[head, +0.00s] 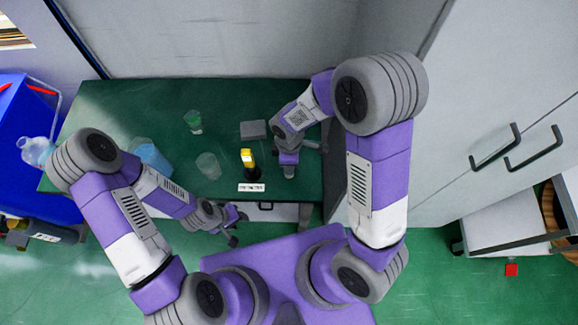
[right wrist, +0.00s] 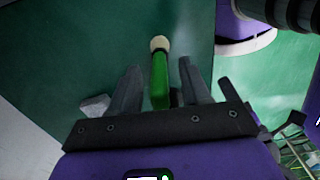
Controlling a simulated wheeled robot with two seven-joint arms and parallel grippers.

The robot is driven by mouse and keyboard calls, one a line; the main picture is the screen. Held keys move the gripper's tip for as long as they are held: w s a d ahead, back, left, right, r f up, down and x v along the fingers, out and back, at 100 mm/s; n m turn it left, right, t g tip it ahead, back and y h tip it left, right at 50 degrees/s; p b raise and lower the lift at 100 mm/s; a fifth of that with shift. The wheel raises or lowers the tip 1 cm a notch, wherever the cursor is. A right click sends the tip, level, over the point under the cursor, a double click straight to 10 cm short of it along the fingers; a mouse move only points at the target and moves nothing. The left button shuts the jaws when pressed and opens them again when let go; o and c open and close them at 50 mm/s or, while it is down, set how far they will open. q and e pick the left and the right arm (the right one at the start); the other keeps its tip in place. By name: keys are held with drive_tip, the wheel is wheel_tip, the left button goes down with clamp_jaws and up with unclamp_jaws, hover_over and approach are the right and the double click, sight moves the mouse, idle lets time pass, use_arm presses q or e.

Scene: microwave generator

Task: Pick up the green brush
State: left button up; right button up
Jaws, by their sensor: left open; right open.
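The green brush (right wrist: 160,78) shows in the right wrist view, a green handle with a round cream tip at its far end. It lies between the two spread fingers of my right gripper (right wrist: 158,68), with a gap visible on the side of each finger. My right gripper is open. In the head view my right gripper (head: 288,165) is over the right end of the green table (head: 100,105), and I cannot make out the brush there. My left gripper (head: 236,226) is open and empty in front of the table's front edge.
On the table stand a grey block (head: 253,130), a yellow and black item (head: 248,161), a clear glass (head: 208,165), a green-tinted cup (head: 193,122) and a blue container (head: 154,160). A white label (head: 251,187) lies near the front edge. Grey cabinets (head: 495,110) stand at the right.

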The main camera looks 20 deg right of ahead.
drive_tip(key=shift+f, duration=0.25)
clamp_jaws()
